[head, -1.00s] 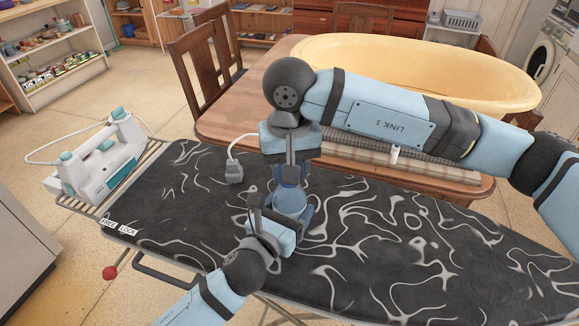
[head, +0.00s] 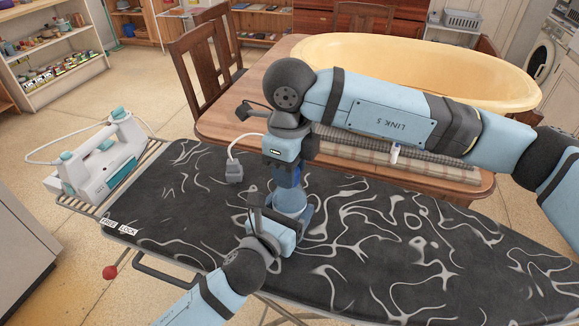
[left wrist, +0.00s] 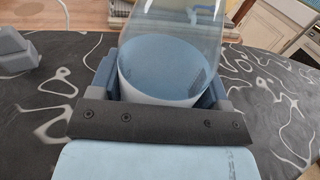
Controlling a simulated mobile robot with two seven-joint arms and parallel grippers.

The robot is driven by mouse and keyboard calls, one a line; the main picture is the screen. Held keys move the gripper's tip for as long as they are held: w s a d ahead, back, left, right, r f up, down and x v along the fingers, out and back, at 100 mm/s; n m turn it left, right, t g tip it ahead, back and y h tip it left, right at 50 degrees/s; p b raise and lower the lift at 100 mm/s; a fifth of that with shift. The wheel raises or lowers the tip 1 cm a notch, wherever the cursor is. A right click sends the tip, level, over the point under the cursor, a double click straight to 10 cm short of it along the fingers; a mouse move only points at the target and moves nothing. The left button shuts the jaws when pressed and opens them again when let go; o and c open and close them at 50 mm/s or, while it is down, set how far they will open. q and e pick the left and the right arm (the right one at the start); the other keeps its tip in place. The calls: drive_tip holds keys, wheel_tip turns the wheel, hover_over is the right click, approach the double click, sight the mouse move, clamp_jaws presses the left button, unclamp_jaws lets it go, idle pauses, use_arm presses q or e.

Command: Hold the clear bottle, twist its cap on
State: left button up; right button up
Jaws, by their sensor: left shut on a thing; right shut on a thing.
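The clear bottle (head: 288,200) stands upright on the dark patterned ironing board (head: 420,240), with a bluish lower part. My left gripper (head: 290,212) is shut around the bottle's lower body from the front. In the left wrist view the bottle (left wrist: 176,65) fills the space between the left fingers (left wrist: 160,85). My right gripper (head: 287,178) comes from above and is shut at the top of the bottle. The cap is hidden between the right fingers, so I cannot tell how it sits on the neck.
A white and teal iron (head: 100,160) rests on the rack at the board's left end. A grey plug-like block (head: 234,172) lies left of the bottle. A wooden table (head: 230,120) with a yellow tub (head: 400,70) stands behind. The board's right side is clear.

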drive_tip(key=m, duration=0.6)
drive_tip(key=shift+m, duration=0.4)
drive_tip(key=m, duration=0.5)
drive_tip(key=o, duration=1)
drive_tip(key=shift+r, duration=2.25)
drive_tip(key=shift+c, duration=0.3)
